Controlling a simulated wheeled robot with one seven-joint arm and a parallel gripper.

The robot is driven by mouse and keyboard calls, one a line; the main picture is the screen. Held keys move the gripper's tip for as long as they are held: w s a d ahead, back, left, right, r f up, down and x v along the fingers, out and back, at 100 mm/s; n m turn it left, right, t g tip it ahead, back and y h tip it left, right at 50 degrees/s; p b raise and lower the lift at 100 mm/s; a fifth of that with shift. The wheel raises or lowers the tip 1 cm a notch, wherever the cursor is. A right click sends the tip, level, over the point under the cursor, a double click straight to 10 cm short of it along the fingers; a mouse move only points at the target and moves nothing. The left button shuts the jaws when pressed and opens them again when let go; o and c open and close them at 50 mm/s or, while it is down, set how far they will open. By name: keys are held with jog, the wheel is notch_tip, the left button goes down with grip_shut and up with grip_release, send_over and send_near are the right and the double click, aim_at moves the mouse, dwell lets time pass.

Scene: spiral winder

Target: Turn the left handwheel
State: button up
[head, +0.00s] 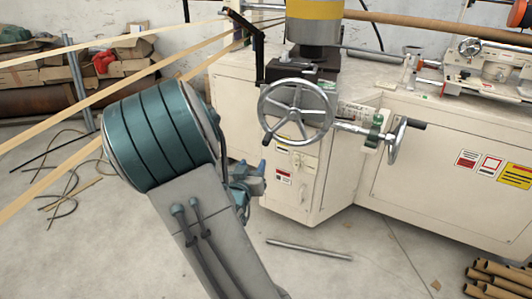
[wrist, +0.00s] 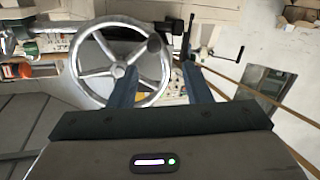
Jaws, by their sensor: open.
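The left handwheel (head: 296,110) is a silver spoked wheel with a dark knob (head: 268,138) at its lower left rim, mounted on the front of the cream machine. It also shows large in the wrist view (wrist: 118,64), with its dark knob (wrist: 153,43) at the upper right of the rim. My gripper (head: 263,170) is below and left of the wheel in the head view, partly hidden behind my arm. In the wrist view its two blue fingers (wrist: 158,68) are apart with nothing held. One finger overlaps the wheel's lower right; the other is right of the rim.
A second handwheel (head: 397,141), seen nearly edge-on, stands to the right on a shaft. The cream machine cabinet (head: 445,190) fills the right side. Tan strips (head: 85,105) cross at left. A metal rod (head: 308,250) and brown tubes (head: 500,280) lie on the floor.

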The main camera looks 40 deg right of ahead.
aim_at(265, 143)
jog(key=shift+h, duration=0.4)
jog(key=b+x, duration=0.2)
jog(key=x, duration=1.2)
jog(key=shift+s+d+r, duration=0.2)
jog(key=shift+s, duration=0.05)
grip_shut()
